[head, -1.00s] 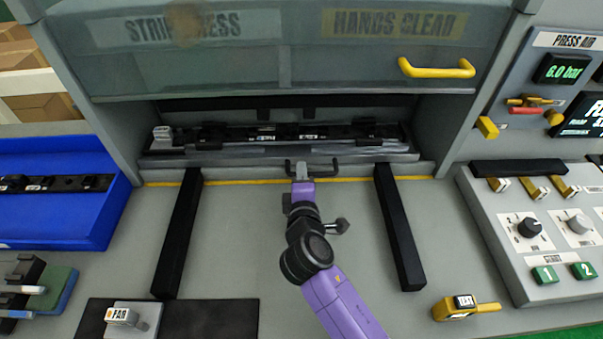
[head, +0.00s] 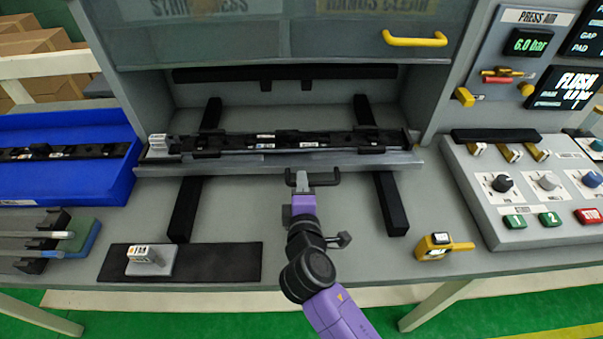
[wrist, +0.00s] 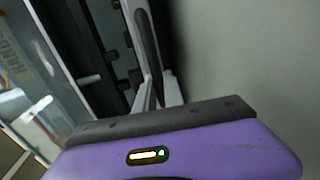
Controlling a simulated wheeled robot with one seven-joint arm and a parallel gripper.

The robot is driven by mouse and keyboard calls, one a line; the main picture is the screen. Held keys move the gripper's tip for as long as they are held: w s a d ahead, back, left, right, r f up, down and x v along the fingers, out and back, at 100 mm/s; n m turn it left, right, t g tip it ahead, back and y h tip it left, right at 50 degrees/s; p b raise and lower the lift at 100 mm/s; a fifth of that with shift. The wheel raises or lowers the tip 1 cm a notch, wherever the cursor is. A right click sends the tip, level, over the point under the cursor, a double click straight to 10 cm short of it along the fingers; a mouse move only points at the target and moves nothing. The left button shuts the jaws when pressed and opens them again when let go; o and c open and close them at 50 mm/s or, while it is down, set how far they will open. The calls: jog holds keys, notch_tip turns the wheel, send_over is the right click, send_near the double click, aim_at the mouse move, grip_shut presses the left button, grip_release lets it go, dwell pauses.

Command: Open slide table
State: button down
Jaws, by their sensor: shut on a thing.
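The slide table (head: 280,162) is a grey tray that carries a long dark trim strip (head: 275,142). It sits partly out of the press opening, across two black rails (head: 190,200). A dark U-shaped handle (head: 325,182) projects from the middle of its front edge. My gripper (head: 302,181) is shut on the handle's bar, a little left of its middle. In the wrist view the pale fingers (wrist: 154,92) reach forward to a dark bar. The exact finger contact is small and partly hidden.
The press guard with a yellow handle (head: 415,40) is raised above. A blue bin (head: 65,190) stands left, a control box (head: 530,200) right. A black mat (head: 215,265) with a grey block (head: 150,262) and a yellow device (head: 440,247) lie in front.

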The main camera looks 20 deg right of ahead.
jog(key=v, duration=0.3)
jog(key=f+v, duration=0.1)
jog(key=v, duration=0.2)
jog(key=f+v, duration=0.1)
jog(key=v, duration=0.2)
jog(key=shift+s+a, duration=0.15)
jog(key=shift+s, duration=0.2)
jog(key=c, duration=1.5)
grip_release()
jog(key=shift+o, duration=0.2)
jog(key=shift+s, duration=0.1)
jog(key=b+v, duration=0.1)
jog(key=v, duration=0.5)
jog(key=shift+s+a+b, duration=0.2)
jog(key=shift+s+b, duration=0.1)
jog(key=shift+s, duration=0.1)
jog(key=shift+s+r, duration=0.15)
jog(key=shift+s, duration=0.2)
